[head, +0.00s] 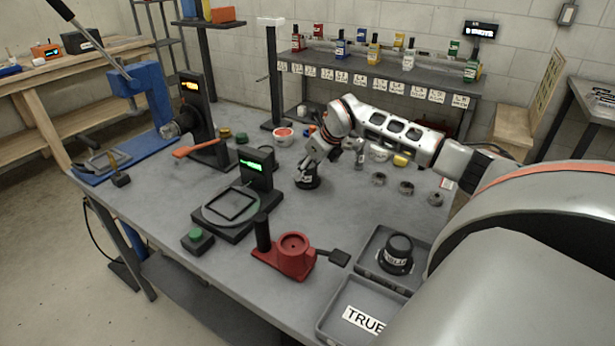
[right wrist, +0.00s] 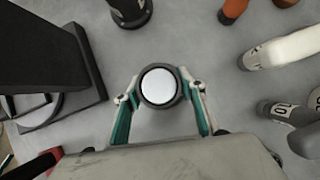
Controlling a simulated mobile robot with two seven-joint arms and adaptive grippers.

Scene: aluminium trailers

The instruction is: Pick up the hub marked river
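A dark round hub (head: 307,181) stands on the grey table, with a pale label too small to read. My right gripper (head: 306,167) is directly above and around its top. In the right wrist view, a hub with a white disc on top (right wrist: 158,86) sits between the fingertips of the right gripper (right wrist: 160,80). The tips lie close against its two sides; whether they press on it I cannot tell. Another dark hub (head: 398,250) stands in a grey case, its label partly readable but not clearly "river". My left gripper is not in view.
A dark stand with a green display (head: 256,168) is just left of the gripper. A red fixture (head: 290,258) and a green button box (head: 197,240) are nearer. Several metal rings (head: 406,187) lie to the right. A shelf with bottles (head: 390,72) stands behind.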

